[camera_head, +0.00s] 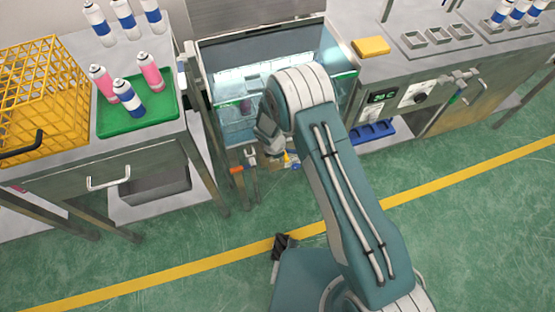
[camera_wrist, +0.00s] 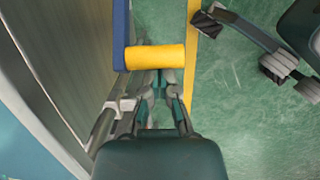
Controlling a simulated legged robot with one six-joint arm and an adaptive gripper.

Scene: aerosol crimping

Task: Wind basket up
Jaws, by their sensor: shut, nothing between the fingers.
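The water tank (camera_head: 336,54) stands in the middle of the head view with bluish water in it. A pale basket-like shape and a dark purple can (camera_head: 245,106) show under the water, partly hidden by my arm. A yellow cylindrical handle (camera_wrist: 156,57) on a blue crank arm (camera_wrist: 120,30) shows in the wrist view. The handle is a small yellow spot (camera_head: 286,157) below the tank front in the head view. My gripper (camera_wrist: 161,82) is shut and empty, its fingertips right at the handle's edge; I cannot tell whether they touch it.
A left table holds a yellow crate (camera_head: 40,90), a green tray (camera_head: 160,112) with several cans, and more cans behind. A yellow sponge-like block (camera_head: 371,46) lies right of the tank. The green floor in front is open.

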